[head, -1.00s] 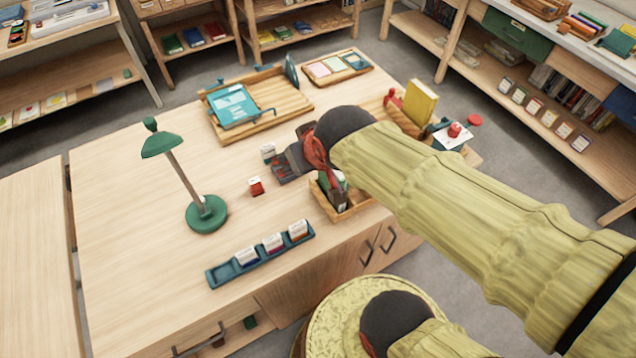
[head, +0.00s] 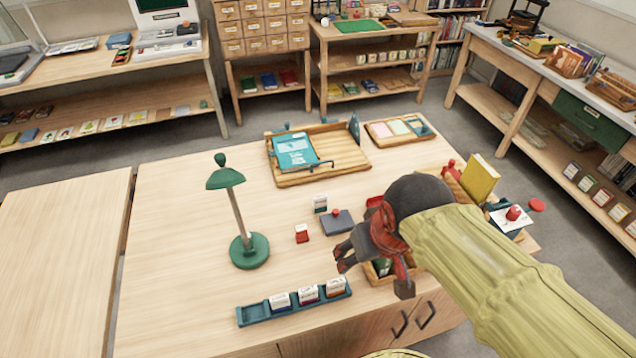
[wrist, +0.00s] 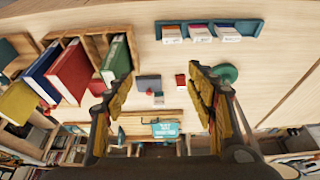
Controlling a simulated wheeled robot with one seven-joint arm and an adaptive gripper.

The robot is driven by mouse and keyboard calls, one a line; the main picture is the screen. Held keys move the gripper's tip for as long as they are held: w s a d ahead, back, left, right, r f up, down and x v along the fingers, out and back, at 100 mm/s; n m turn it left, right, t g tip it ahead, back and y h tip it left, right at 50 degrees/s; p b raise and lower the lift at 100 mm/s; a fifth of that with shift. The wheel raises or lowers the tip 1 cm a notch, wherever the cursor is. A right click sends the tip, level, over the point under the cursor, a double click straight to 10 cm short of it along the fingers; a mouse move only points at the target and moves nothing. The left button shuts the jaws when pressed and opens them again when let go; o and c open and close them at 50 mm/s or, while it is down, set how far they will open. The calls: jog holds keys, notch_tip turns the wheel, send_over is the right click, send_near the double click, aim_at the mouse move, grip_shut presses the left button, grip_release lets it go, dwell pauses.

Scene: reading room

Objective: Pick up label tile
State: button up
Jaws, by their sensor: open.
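Small label tiles are on the table. A red-and-white tile (head: 302,233) stands alone right of the lamp; it also shows in the wrist view (wrist: 181,80). A white-and-dark tile (head: 320,203) stands just behind it. Several white-topped tiles (head: 308,293) sit in a teal rack (head: 257,315) near the front edge, also at the top of the wrist view (wrist: 200,33). My gripper (head: 374,276) is open and empty, above the table right of the lone tiles and partly covering a wooden book box. Both fingers (wrist: 148,78) show spread in the wrist view.
A green lamp (head: 249,252) stands left of the tiles. A dark pad with a red knob (head: 338,223) lies beside them. A wooden tray (head: 348,155) with a teal booklet is behind. A yellow book (head: 480,178) stands at right. The table's left part is clear.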

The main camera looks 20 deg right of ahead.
aim_at(321, 198)
jog(key=shift+g, duration=0.7)
jog(key=w+f, duration=0.6)
jog(key=w, duration=0.2)
jog(key=w+f+p, duration=0.1)
jog(key=w+f, duration=0.5)
jog(key=w, duration=0.2)
jog(key=w+d+f, duration=0.1)
jog(key=w+f, duration=0.4)
jog(key=w, duration=0.3)
jog(key=shift+w+f, duration=0.4)
jog(key=shift+t, duration=0.9)
jog(key=w, duration=0.2)
jog(key=w+r, duration=0.2)
jog(key=w, duration=0.1)
jog(key=shift+w+d+r, duration=0.1)
jog(key=shift+w, duration=0.25)
jog(key=b+x, duration=0.1)
jog(key=x, duration=0.3)
jog(key=b+x, duration=0.1)
jog(key=x, duration=0.2)
jog(key=shift+w+d+f+b, duration=0.2)
jog(key=shift+f+b, duration=0.1)
jog(key=shift+b, duration=0.1)
jog(key=shift+r, duration=0.1)
jog(key=shift+c, duration=0.4)
jog(key=c, duration=1.3)
jog(key=shift+r, duration=0.1)
